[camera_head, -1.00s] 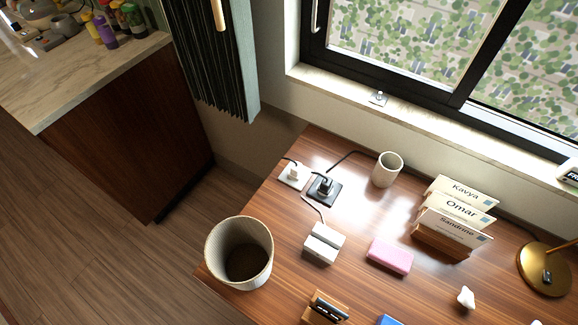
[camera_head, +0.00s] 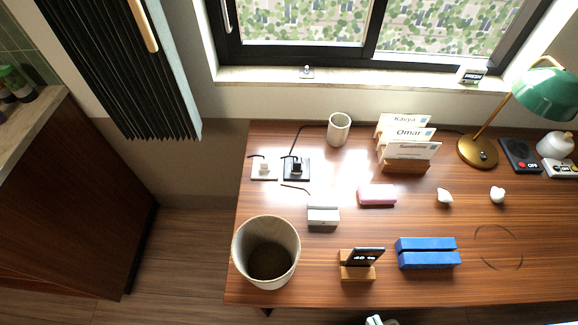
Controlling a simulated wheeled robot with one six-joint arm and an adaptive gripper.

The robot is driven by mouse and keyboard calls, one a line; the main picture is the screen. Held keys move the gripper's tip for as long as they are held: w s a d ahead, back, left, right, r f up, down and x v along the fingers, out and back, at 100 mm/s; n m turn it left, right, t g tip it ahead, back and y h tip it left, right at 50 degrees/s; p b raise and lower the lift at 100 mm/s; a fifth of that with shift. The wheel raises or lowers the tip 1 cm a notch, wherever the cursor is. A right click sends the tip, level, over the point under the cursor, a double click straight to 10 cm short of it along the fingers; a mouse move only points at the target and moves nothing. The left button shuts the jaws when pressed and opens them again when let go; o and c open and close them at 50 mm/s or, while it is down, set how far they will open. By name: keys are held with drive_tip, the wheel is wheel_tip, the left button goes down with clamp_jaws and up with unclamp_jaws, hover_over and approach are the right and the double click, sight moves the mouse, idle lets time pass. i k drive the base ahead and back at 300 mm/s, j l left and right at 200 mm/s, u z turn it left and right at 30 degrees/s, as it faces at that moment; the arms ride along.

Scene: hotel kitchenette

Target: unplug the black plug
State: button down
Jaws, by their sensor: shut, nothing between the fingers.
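The black plug (camera_head: 296,166) sits in a black socket plate (camera_head: 303,177) at the back left of the wooden desk. Its dark cord runs up behind it toward the desk's back edge. Just left of it, a white plug (camera_head: 264,167) sits in a white socket plate (camera_head: 262,176), with a dark cord. My gripper cannot be made out; only a small light grey part, probably of my arm, shows at the bottom edge, well away from the plugs.
A round bin (camera_head: 240,262) stands at the desk's front left. A cup (camera_head: 339,129), card holder (camera_head: 404,166), white block (camera_head: 323,216) and pink block (camera_head: 377,195) stand right of the sockets. A phone stand (camera_head: 357,273) and blue object (camera_head: 428,260) lie nearer the front.

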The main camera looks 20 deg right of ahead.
sight(297, 165)
drive_tip(key=j+u, duration=0.35)
drive_tip(key=i+j+u, duration=0.15)
drive_tip(key=j+u, duration=0.2)
drive_tip(key=i+j+u, duration=0.3)
drive_tip(key=j, duration=0.15)
drive_tip(key=k+j, duration=0.05)
drive_tip(key=k, duration=0.05)
